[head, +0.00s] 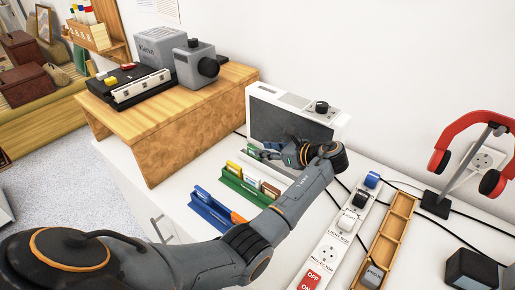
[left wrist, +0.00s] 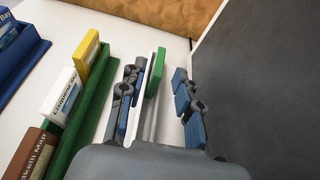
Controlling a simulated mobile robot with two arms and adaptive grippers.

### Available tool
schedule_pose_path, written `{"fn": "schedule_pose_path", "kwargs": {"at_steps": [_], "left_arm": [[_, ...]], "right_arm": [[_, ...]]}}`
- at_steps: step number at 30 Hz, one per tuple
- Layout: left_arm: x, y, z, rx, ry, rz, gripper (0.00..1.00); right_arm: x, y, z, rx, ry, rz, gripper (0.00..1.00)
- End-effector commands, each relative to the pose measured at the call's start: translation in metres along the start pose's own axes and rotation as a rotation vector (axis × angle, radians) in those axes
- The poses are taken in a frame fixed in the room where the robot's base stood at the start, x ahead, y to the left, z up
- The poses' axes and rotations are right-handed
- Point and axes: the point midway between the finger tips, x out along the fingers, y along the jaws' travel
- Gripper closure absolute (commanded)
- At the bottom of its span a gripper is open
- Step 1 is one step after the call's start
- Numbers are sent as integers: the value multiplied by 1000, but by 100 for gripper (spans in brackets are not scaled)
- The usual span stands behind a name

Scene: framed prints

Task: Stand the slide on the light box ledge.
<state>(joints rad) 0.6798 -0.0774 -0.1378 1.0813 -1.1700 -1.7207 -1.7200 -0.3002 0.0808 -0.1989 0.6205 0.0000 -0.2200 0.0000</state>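The light box (head: 291,118) is a white box with a dark screen, standing against the wall. Its dark face also shows at the right of the left wrist view (left wrist: 270,80). A green slide (left wrist: 157,72) stands upright just beside a thin white strip (left wrist: 147,112), seemingly the ledge's lip, on the screen side. My left gripper (left wrist: 157,100) is open around slide and strip, with visible gaps to the fingers. In the head view my left gripper (head: 266,152) is low in front of the screen. My right gripper is not in view.
A green rack (head: 240,185) with yellow, white and brown slides stands close in front of the gripper. A blue rack (head: 212,212) is nearer. A power strip (head: 335,240), wooden tray (head: 388,240) and red headphones (head: 470,140) on a stand are to the right. A wooden riser (head: 165,120) is left.

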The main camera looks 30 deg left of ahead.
Motion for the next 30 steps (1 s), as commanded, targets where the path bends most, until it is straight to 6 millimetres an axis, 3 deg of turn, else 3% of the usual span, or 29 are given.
{"fn": "schedule_pose_path", "kwargs": {"at_steps": [6,12,30], "left_arm": [[-47,0,1,-1,1,-2,67],[-69,0,0,0,0,-1,67],[-73,0,0,-1,0,1,67]], "right_arm": [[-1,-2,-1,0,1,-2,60],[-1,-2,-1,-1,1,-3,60],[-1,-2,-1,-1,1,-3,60]]}}
